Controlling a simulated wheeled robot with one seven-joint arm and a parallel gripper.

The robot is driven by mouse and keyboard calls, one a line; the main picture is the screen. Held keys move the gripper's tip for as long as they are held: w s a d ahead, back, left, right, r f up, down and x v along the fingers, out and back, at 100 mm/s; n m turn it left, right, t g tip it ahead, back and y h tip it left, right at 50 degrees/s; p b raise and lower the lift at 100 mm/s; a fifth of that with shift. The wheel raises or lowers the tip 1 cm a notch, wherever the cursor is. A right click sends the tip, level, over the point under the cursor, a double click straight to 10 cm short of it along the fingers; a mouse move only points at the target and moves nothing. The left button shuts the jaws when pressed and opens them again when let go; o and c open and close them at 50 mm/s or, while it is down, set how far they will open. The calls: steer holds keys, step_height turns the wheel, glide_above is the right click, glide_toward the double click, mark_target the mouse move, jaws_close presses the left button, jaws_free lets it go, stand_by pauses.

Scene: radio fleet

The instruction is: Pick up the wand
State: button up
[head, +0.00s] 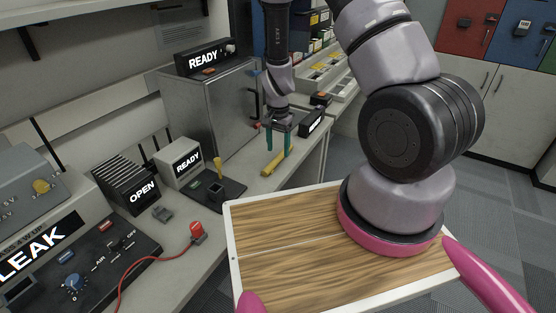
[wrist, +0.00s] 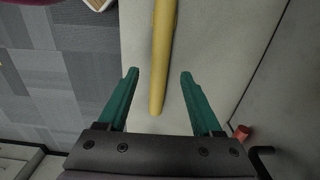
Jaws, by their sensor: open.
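The wand, seen as a yellow rod (head: 273,164), lies on the grey bench near its right edge. It also shows in the wrist view (wrist: 163,62), running from the top edge down between my fingers. My gripper (head: 278,148) points down above the wand. Its two green fingers are apart, one on each side of the rod in the wrist view (wrist: 160,74). Nothing is gripped. The rod's far end is cut off in the wrist view, and I cannot tell the exact height of the fingertips above it.
A metal cabinet (head: 218,108) with a READY sign stands left of my gripper. A black device (head: 312,122) is behind it. A dark pad (head: 226,188) with a yellow-handled tool is nearer. A wooden-topped tray (head: 285,240) is in front. A red piece (wrist: 243,132) lies right of the fingers.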

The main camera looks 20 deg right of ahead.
mark_target(278, 156)
step_height(278, 156, down, 4)
steer(key=shift+s+r, duration=0.1)
steer(key=shift+r, duration=0.15)
steer(key=shift+c, duration=0.4)
jaws_close()
